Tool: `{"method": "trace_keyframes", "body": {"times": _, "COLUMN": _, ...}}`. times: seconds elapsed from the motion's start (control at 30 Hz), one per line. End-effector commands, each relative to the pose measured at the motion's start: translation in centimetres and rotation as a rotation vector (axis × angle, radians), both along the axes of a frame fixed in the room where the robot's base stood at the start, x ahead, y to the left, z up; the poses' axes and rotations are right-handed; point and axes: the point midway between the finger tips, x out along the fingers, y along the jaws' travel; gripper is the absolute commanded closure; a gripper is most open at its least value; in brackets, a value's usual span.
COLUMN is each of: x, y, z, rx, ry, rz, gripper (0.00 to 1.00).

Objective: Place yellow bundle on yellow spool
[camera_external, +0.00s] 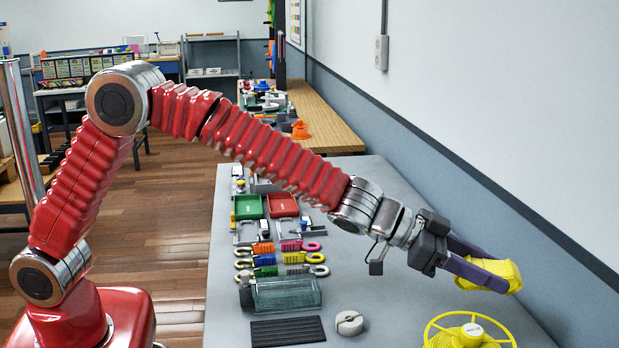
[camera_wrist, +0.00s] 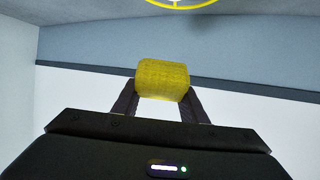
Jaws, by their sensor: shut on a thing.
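The yellow bundle (camera_external: 491,276) is between the fingers of my gripper (camera_external: 482,272), at the right side of the external view. In the wrist view the bundle (camera_wrist: 163,79) sits between the two dark fingertips of my gripper (camera_wrist: 162,94), which are shut on it. The yellow spool (camera_external: 468,333) is a spoked wheel with a pale hub label, at the bottom right of the table. The bundle is above the table, up and slightly right of the spool in the picture. In the wrist view only part of the spool's rim (camera_wrist: 178,5) shows at the top edge.
A grey round piece (camera_external: 349,323), a black ribbed mat (camera_external: 288,331) and a clear green tray (camera_external: 287,293) are left of the spool. Several coloured clips, a green bin (camera_external: 248,206) and a red bin (camera_external: 283,204) lie farther back. The wall (camera_external: 480,110) runs along the table's right side.

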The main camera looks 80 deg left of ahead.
Motion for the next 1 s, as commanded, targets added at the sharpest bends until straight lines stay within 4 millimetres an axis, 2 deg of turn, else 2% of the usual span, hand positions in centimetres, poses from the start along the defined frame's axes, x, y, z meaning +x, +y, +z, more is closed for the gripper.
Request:
{"method": "trace_keyframes", "body": {"times": 0.57, "x": 0.0, "y": 0.1, "z": -0.3, "rx": 0.0, "ry": 0.0, "rz": 0.01, "gripper": 0.84}}
{"method": "trace_keyframes", "body": {"times": 0.77, "x": 0.0, "y": 0.1, "z": -2.1, "rx": -0.001, "ry": 0.002, "rz": 0.009, "gripper": 0.84}}
{"method": "trace_keyframes", "body": {"times": 1.0, "x": 0.0, "y": 0.1, "z": -5.5, "rx": 0.0, "ry": 0.001, "rz": 0.011, "gripper": 0.84}}
